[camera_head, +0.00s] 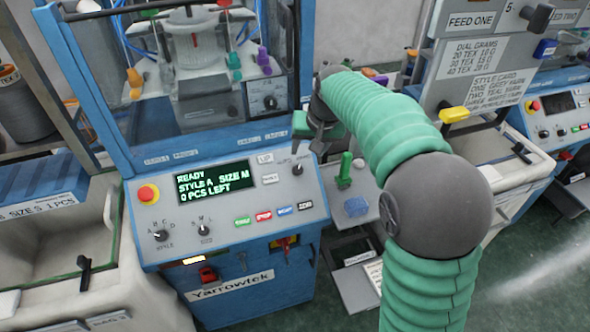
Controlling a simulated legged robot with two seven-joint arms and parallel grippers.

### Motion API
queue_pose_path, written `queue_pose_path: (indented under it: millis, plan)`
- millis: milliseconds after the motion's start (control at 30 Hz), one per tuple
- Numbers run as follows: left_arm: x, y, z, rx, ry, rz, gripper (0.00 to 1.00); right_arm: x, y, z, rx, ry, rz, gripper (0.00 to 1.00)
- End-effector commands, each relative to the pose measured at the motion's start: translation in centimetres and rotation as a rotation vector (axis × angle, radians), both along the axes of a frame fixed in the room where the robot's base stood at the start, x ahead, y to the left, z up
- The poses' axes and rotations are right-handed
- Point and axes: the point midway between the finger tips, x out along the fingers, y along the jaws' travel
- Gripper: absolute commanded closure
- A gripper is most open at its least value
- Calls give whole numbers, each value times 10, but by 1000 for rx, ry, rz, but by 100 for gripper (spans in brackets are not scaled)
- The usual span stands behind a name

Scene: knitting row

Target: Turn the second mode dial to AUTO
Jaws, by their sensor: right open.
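A blue knitting machine's sloped grey panel (220,215) faces me in the centre. At its upper right a dark dial (297,169) has small labels above it, too small to read, so its setting is unclear. My right gripper (308,138) is open just above and beyond this dial, close to the panel's upper right corner. I cannot tell whether it touches anything, as its fingers are partly hidden by the arm. My left gripper is not in view.
The panel also has a red stop button (147,194), a STYLE dial (160,235), a size dial (204,229) and a lit display (216,182). A green-handled lever (344,170) stands right of the panel. A second machine's panel (560,118) is at the far right.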

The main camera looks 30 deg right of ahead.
Motion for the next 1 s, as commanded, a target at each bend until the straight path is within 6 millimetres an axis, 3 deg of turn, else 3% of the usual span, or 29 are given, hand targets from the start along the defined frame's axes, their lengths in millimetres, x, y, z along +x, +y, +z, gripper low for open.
queue_pose_path:
  millis: [300,500,867,1000]
  plan:
    - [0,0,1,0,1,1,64,32,-7,-79,4,4,-1,50]
    - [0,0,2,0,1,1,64,47,-10,-112,3,2,0,50]
    - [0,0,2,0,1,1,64,50,-8,-118,1,-2,2,50]
    - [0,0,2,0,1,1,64,50,-9,-119,2,-1,1,69]
